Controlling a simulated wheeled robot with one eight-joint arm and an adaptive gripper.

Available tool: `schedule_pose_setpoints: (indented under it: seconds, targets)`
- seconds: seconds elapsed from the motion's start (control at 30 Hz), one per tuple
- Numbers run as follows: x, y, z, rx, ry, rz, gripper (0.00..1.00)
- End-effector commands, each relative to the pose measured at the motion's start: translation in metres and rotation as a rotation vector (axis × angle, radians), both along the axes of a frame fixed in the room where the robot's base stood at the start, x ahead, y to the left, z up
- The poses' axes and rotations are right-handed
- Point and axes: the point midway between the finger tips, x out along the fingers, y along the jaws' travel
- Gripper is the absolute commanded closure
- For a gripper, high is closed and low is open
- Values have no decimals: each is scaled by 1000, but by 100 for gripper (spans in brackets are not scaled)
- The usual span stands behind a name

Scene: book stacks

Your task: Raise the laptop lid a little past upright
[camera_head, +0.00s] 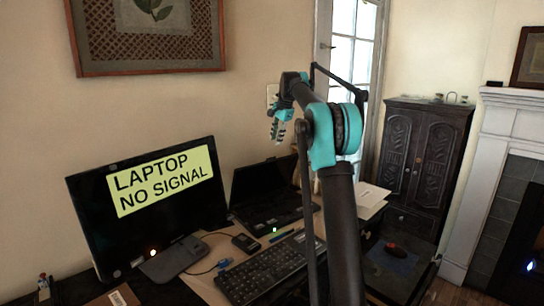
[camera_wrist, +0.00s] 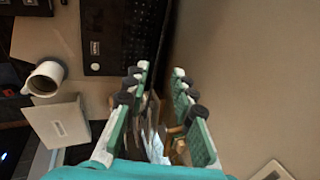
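The black laptop's lid (camera_head: 262,187) stands raised from its base (camera_head: 278,216), close to upright; its exact angle is hard to tell. In the wrist view the laptop keyboard (camera_wrist: 118,36) shows from above, and the lid (camera_wrist: 159,42) is a thin dark strip seen nearly edge-on beside it. My gripper (camera_head: 277,130) hangs above and behind the laptop near the wall, fingers pointing down. In the wrist view my gripper (camera_wrist: 160,78) has its teal fingers apart. The lid is not between them; other items show through the gap, seemingly farther away.
A monitor (camera_head: 140,208) with a yellow "LAPTOP NO SIGNAL" label stands left of the laptop. A separate keyboard (camera_head: 265,272) lies in front. A white mug (camera_wrist: 44,78) and a white box (camera_wrist: 58,122) lie beside the laptop. The wall (camera_wrist: 245,70) is close behind the lid.

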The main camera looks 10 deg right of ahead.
Motion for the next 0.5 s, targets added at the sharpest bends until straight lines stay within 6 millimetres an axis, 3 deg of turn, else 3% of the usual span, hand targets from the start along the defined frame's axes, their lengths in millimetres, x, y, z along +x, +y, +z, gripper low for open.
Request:
schedule_pose_setpoints:
  seconds: [0.3,0.5]
  targets:
    - [19,10,-59,0,0,1,75]
    - [27,15,-83,0,0,1,75]
